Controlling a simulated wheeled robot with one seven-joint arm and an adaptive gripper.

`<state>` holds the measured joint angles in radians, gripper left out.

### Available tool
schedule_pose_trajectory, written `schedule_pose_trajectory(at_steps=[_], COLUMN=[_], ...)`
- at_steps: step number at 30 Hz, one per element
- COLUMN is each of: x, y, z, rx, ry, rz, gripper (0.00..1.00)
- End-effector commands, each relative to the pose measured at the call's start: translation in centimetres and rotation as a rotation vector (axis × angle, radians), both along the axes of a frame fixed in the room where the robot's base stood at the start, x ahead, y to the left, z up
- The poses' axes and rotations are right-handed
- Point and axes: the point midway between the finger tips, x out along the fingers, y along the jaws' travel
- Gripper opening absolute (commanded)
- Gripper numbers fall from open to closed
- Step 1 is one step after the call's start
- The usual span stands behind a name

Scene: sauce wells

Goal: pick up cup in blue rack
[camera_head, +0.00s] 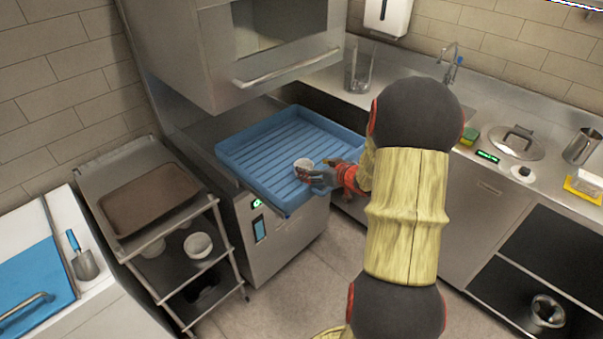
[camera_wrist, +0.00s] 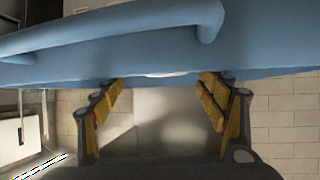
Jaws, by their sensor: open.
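The blue rack (camera_head: 262,150) is a ribbed tray with raised rims, at the opening of the steel machine. A small white cup (camera_head: 303,166) stands on it near its front right part. My gripper (camera_head: 312,178) is at the cup, over the rack's near right side. In the wrist view the rack (camera_wrist: 110,40) fills the upper part, and a thin pale edge, perhaps the cup (camera_wrist: 166,74), shows between the fingers. My gripper (camera_wrist: 162,98) is open there, with yellow pads apart on both sides. Whether a finger touches the cup cannot be told.
A steel machine hood (camera_head: 250,50) with a bar handle hangs above the rack. A cart with a brown tray (camera_head: 150,198) and white bowls (camera_head: 198,245) stands left. The counter at right holds a pot lid (camera_head: 516,142) and a green sponge (camera_head: 469,136).

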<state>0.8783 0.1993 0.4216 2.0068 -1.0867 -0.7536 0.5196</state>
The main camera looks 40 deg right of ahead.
Motion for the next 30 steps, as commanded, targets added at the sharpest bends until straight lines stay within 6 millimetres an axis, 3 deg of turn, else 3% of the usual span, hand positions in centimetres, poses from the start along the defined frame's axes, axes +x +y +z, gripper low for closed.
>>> schedule_pose_trajectory(at_steps=[15, 23, 30], x=[5.0, 5.3, 5.3], y=[0.3, 0.2, 0.2], z=[-2.9, -2.7, -2.7], rx=[-0.001, -0.001, -0.001], ry=[0.001, 0.001, 0.001], rz=[0.002, 0.000, 0.000], gripper=[0.73, 0.73, 0.59])
